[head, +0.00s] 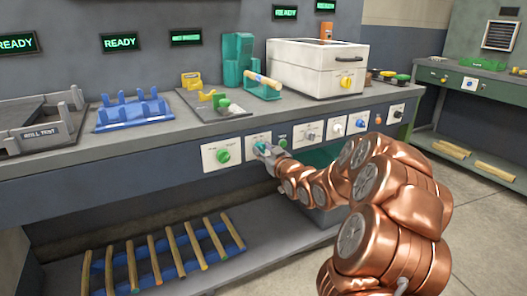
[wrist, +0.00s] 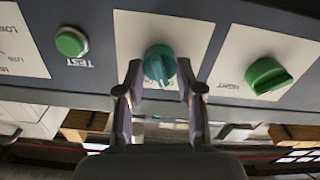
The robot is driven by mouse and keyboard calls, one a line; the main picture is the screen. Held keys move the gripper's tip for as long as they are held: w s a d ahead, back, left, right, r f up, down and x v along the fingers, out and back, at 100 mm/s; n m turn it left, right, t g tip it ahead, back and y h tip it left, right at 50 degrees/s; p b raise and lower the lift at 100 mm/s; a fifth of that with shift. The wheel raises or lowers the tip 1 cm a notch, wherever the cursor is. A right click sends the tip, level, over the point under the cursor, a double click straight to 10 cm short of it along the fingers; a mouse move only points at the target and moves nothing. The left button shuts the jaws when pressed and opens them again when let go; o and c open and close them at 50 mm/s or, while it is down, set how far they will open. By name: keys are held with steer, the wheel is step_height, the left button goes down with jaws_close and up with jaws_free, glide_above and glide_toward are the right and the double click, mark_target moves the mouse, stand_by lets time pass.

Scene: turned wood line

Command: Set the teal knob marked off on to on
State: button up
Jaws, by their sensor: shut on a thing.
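The teal knob (wrist: 160,64) sits on a white plate (wrist: 195,28) in the middle of the wrist view. Its grip ridge looks roughly upright in that picture. My gripper (wrist: 160,82) has one finger on each side of the knob and is shut on it. The lettering on the plate is mostly hidden behind the knob and fingers, so I cannot read which mark it points to. In the head view my gripper (head: 264,150) reaches the bench's front panel and covers most of the knob.
A green knob (wrist: 268,75) on its own plate and a green TEST button (wrist: 71,42) flank the teal knob closely. Further right along the panel are a white knob (head: 337,127) and a blue knob (head: 360,123). A lower shelf holds several wooden rods (head: 170,255).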

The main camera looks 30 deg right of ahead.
steer(key=shift+r, duration=0.1)
steer(key=shift+r+m+p, duration=0.1)
steer(key=shift+m+p, duration=0.5)
steer(key=shift+p, duration=0.4)
steer(key=m+p, duration=0.3)
steer(key=shift+p, duration=0.35)
steer(key=m+p, duration=0.3)
steer(key=m, duration=0.1)
steer(key=shift+d+m, duration=0.1)
steer(key=shift+m, duration=0.2)
steer(key=shift+f, duration=0.2)
steer(key=o, duration=1.1)
steer(key=shift+o, duration=0.2)
steer(key=s, duration=0.7)
steer(key=shift+s+a, duration=0.25)
steer(key=shift+a, duration=0.1)
